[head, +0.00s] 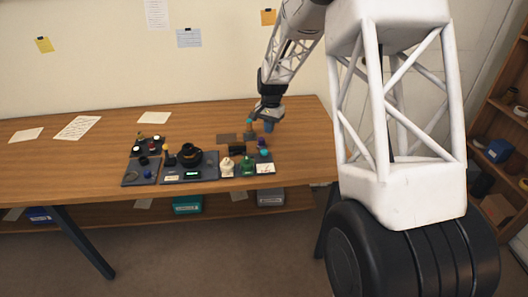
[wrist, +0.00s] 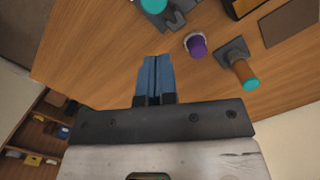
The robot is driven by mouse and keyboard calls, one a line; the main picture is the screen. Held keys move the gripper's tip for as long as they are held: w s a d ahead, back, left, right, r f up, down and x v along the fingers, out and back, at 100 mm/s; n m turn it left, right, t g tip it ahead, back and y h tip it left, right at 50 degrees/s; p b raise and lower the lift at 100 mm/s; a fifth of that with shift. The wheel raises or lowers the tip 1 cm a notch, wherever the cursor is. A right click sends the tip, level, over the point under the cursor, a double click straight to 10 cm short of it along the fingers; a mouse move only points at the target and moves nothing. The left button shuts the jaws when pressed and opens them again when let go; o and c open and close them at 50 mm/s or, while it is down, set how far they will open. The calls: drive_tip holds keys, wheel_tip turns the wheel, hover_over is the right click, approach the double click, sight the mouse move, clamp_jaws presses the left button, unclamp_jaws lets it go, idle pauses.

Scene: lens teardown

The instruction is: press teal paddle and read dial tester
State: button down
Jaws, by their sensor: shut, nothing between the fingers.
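A brown post with a teal tip (wrist: 250,84) stands on a dark grey base in the wrist view; it also shows in the head view (head: 249,125). A second teal piece (wrist: 153,5), round-topped, is cut off at the top of the wrist view; it appears near the mat's right end in the head view (head: 264,153). I cannot tell which is the paddle. A dark unit with a small lit green display (head: 192,174) may be the dial tester; its reading is too small to make out. My gripper (wrist: 155,61), with blue fingers, is shut and empty over the table, beside the post and apart from it.
A purple-topped piece (wrist: 196,45) and a grey forked part (wrist: 176,19) lie near my fingers. A black round lens part (head: 190,155), a cream piece (head: 227,166) and a green piece (head: 247,168) stand on dark mats.

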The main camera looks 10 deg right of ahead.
drive_tip(key=shift+r, duration=0.6)
wheel_tip(320, 180, up, 7)
drive_tip(key=n+t, duration=0.1)
drive_tip(key=n, duration=2.3)
hover_over(264, 151)
drive_tip(key=shift+h, duration=0.3)
drive_tip(key=shift+f, duration=0.15)
wheel_tip(264, 151, down, 14)
drive_tip(key=shift+r, duration=0.15)
